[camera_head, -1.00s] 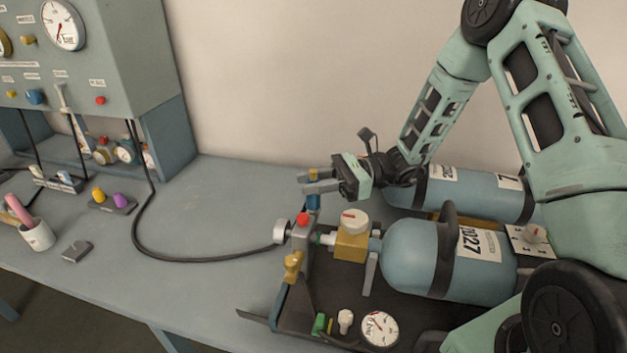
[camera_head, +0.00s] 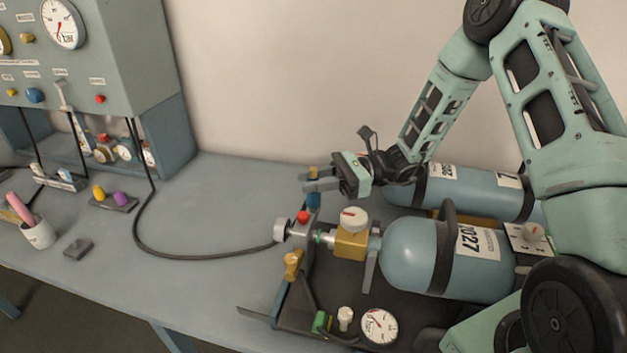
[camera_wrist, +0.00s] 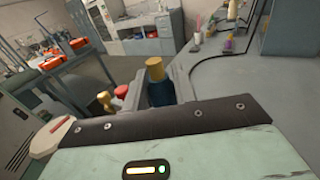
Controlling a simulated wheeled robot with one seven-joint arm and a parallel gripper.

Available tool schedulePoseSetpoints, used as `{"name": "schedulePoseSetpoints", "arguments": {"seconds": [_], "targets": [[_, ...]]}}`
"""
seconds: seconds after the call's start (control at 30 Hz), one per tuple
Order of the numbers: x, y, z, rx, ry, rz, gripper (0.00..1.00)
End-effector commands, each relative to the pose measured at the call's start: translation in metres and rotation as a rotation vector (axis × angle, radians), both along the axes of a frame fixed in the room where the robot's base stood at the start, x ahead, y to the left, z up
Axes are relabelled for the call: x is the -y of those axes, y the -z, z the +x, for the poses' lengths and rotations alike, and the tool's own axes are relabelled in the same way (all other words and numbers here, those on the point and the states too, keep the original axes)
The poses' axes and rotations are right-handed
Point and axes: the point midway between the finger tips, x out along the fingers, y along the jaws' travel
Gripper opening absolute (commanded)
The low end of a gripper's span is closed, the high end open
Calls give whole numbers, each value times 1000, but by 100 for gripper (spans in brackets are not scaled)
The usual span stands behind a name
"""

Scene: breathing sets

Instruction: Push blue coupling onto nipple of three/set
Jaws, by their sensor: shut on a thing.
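The blue coupling (camera_head: 313,200) has a brass top and stands upright over the grey valve block at the front of the near set. It also shows in the wrist view (camera_wrist: 159,92) between my fingers. My gripper (camera_head: 316,180) reaches in from the right and is shut on the coupling. The nipple is hidden below it, so I cannot tell whether the coupling is fully seated.
A red knob (camera_head: 303,216) and a brass fitting (camera_head: 292,262) sit close to the coupling. A black hose (camera_head: 200,260) runs left from the block. A second cylinder (camera_head: 480,195) lies behind. A gauge (camera_head: 379,326) lies in front.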

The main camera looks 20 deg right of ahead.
Motion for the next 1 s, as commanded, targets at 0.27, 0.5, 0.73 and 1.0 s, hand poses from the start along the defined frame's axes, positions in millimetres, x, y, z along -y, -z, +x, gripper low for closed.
{"name": "schedulePoseSetpoints", "arguments": {"seconds": [0.27,0.5,0.73,1.0], "targets": [[0,-11,0,0,-1,1,3],[0,-11,0,0,-1,1,3],[0,-11,0,0,-1,1,3],[0,-11,0,0,0,1,3]]}}
